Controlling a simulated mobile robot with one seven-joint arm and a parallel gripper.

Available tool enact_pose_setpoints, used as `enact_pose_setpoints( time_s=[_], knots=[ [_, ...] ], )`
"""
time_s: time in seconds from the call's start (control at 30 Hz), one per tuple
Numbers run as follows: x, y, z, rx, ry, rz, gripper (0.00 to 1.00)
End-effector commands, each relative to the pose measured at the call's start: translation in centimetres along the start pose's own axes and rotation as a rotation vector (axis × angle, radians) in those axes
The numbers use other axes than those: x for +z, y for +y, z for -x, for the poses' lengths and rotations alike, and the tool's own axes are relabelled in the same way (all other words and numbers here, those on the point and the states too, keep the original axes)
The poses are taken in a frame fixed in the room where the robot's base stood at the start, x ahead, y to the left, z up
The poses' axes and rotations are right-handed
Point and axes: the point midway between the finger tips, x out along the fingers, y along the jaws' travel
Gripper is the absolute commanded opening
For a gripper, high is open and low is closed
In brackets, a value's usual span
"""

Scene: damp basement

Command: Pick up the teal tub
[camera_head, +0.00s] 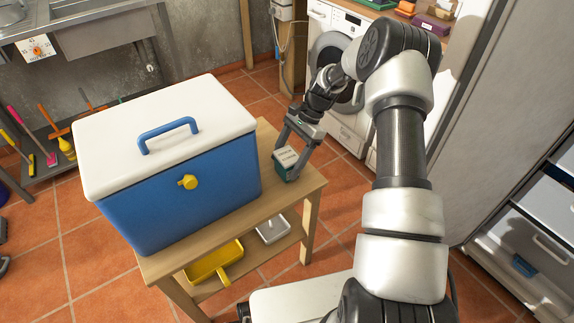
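The teal tub (281,171) is a small box-like container with a pale, labelled top. It appears to sit on the right end of the wooden table (303,190), beside the blue cooler. My gripper (288,160) reaches down from the upper right, with its fingers spread on either side of the tub. I cannot tell whether the fingers touch the tub or only stand around it. The right finger partly covers the tub's right side.
A large blue cooler (190,205) with a white lid fills most of the tabletop. A yellow dustpan-like tray (215,262) and a grey tray (272,229) lie on the lower shelf. A washing machine (338,40) stands behind, and a drawer cabinet (535,240) at right.

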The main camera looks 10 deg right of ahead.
Motion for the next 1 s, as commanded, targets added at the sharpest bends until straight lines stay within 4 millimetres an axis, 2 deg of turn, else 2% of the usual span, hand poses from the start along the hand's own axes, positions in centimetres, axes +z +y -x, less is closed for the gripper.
enact_pose_setpoints(
  time_s=[0.03, 0.2, 0.23, 0.43, 0.53, 0.83, 1.0],
  knots=[
    [0.0, 0.0, 0.0, 0.000, 0.000, 0.000, 0.59],
    [0.0, 0.0, 0.0, 0.000, 0.000, 0.000, 0.30],
    [0.0, 0.0, 0.1, -0.001, 0.000, 0.001, 0.27],
    [0.1, 0.0, 0.1, -0.001, 0.000, 0.001, 0.27],
    [0.4, -0.1, 0.8, -0.001, 0.001, 0.001, 0.27],
    [3.3, -0.1, 6.0, -0.002, 0.003, 0.002, 0.27],
    [4.6, -0.1, 8.1, -0.001, 0.001, 0.002, 0.27]
  ],
)
